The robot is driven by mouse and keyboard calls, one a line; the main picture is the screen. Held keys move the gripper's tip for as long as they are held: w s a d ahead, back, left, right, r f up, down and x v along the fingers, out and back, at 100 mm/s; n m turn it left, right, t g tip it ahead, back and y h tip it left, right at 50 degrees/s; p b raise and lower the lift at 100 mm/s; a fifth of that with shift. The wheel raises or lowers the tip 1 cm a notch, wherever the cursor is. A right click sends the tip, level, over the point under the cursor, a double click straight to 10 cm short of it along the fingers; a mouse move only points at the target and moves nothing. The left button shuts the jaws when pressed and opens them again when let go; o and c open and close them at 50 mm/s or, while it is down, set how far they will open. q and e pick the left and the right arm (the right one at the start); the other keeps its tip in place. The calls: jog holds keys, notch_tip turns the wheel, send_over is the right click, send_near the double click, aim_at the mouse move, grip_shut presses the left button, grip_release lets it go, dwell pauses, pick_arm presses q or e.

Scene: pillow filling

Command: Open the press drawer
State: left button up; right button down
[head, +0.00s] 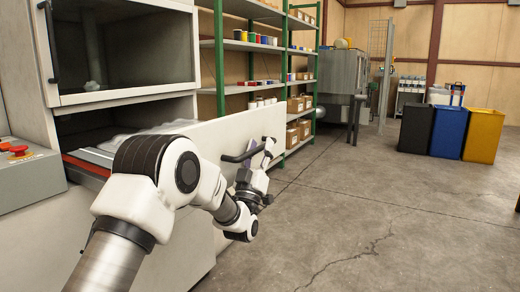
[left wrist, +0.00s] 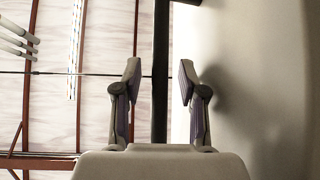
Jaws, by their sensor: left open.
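The press drawer has a pale front panel (head: 215,135) that stands out from the press, with its open top showing behind it. A dark bar handle (head: 238,157) is fixed across the panel. My left gripper (head: 267,148) is at the handle's right part, in front of the panel. In the left wrist view, its two fingers (left wrist: 160,85) are open, one on each side of the dark handle bar (left wrist: 160,40), with gaps on both sides. The drawer front (left wrist: 255,70) fills the right of that view. My right gripper is not in view.
The press (head: 125,55) has a glazed door above the drawer. A grey control box (head: 30,180) with a red button is at the left. Green shelving (head: 219,60) stands behind the drawer. Black, blue and yellow bins (head: 450,130) stand at the right. The concrete floor (head: 380,220) is clear.

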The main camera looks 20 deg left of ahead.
pick_arm(q)
jog(key=v, duration=0.7)
jog(key=shift+s+f, duration=0.1)
jog(key=shift+f, duration=0.05)
jog(key=s+d+f+m+g+h, duration=0.1)
jog(key=s+f+g, duration=0.15)
jog(key=f, duration=0.95)
jog(key=s+d+f+g+h, duration=0.15)
jog(key=f+g, duration=0.25)
jog(key=f, duration=0.8)
jog(key=s+d+f+m+g, duration=0.25)
jog(key=s+f+g, duration=1.05)
jog(key=s+f, duration=1.1)
jog(key=s+d+f+g, duration=0.1)
jog(key=s+f+g, duration=0.2)
jog(key=s+g, duration=0.8)
jog(key=s+r+t+p, duration=0.3)
jog(key=r+t+p, duration=0.1)
jog(key=r+p, duration=3.2)
jog(key=shift+s+m+h+p, duration=0.2)
jog(key=shift+m+h+p, duration=0.15)
jog(key=shift+p, duration=0.1)
